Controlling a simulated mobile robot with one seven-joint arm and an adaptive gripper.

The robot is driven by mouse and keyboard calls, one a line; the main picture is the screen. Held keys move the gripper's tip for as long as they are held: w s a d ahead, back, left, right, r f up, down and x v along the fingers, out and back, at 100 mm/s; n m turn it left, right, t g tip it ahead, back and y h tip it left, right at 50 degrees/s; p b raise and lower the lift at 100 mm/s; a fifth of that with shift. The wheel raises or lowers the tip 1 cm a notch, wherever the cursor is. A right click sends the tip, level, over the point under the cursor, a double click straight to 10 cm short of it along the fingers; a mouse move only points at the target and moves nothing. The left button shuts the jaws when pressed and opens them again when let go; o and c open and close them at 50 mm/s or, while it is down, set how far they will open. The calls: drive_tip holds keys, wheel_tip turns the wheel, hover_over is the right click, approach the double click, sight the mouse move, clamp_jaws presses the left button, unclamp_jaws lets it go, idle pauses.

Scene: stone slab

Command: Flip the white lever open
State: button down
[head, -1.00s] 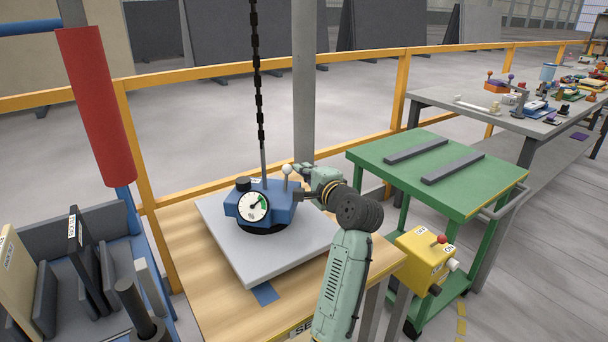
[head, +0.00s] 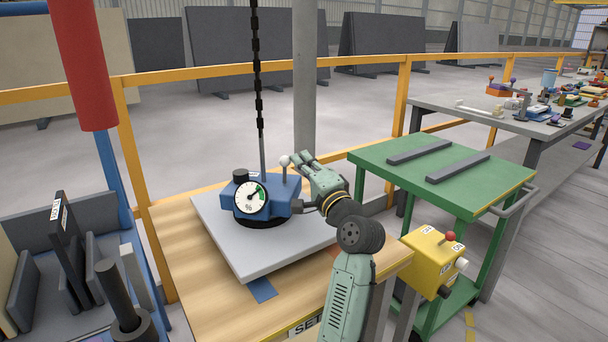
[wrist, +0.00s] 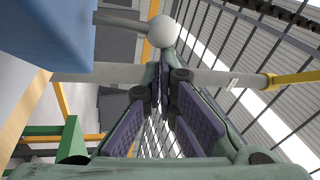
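The white lever is a grey stem with a white ball knob (head: 284,161), standing upright on the right of the blue lifter body (head: 283,198). The lifter, with a round dial (head: 249,200), sits on the grey stone slab (head: 222,243). My gripper (head: 302,157) is just right of the knob, its fingers pointing up and left. In the wrist view the knob (wrist: 163,31) is beyond the fingertips (wrist: 158,72), its stem running left to the blue body. The fingers appear apart with nothing between their purple pads. Whether a fingertip touches the lever cannot be told.
A black chain (head: 257,75) hangs down to the lifter. A grey post (head: 305,100) and yellow rail (head: 210,80) stand behind. The slab lies on a wooden table (head: 185,255). A green cart (head: 410,180) and yellow switch box (head: 432,262) are right.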

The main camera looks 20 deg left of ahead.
drive_tip(key=s+b, duration=0.1)
drive_tip(key=s+n+y+b, duration=0.1)
drive_tip(key=s+b, duration=0.1)
drive_tip(key=shift+d+f+n+y, duration=0.1)
drive_tip(key=shift+n+y, duration=0.2)
drive_tip(key=shift+s, duration=0.15)
idle(0.4)
idle(0.4)
